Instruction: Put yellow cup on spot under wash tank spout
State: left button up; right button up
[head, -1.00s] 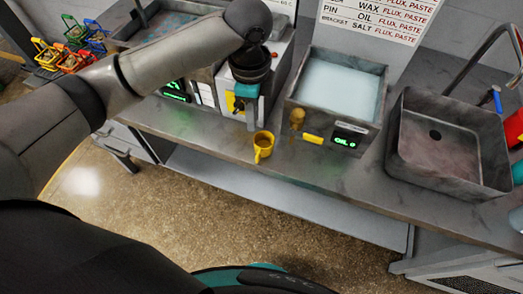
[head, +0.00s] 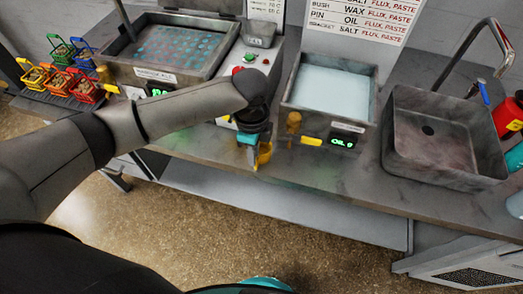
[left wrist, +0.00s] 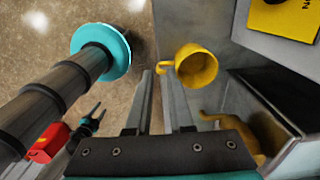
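The yellow cup (head: 264,155) stands at the front edge of the counter, partly hidden by my left gripper (head: 249,158). In the left wrist view the yellow cup (left wrist: 198,67) is just beyond the fingertips, its handle facing them. My left gripper (left wrist: 160,82) is open and empty, with a gap between its fingers; I cannot tell if they touch the handle. The tank marked OIL (head: 340,131) has a brass spout (head: 294,121), right of the cup. Another tank (head: 155,74) with a coloured grid stands at left. My right gripper (left wrist: 97,113) shows small, its fingers apart.
A sink (head: 400,150) with a tall faucet stands at right, near a red container (head: 508,117). Several small coloured baskets (head: 62,72) stand at far left. The counter front (head: 340,170) below the OIL tank is clear.

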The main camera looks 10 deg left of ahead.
aim_at(260, 156)
pick_arm(q)
notch_tip(260, 156, down, 5)
jog(key=shift+s+r, duration=0.1)
jog(key=shift+r, duration=0.05)
grip_shut()
dwell(0.4)
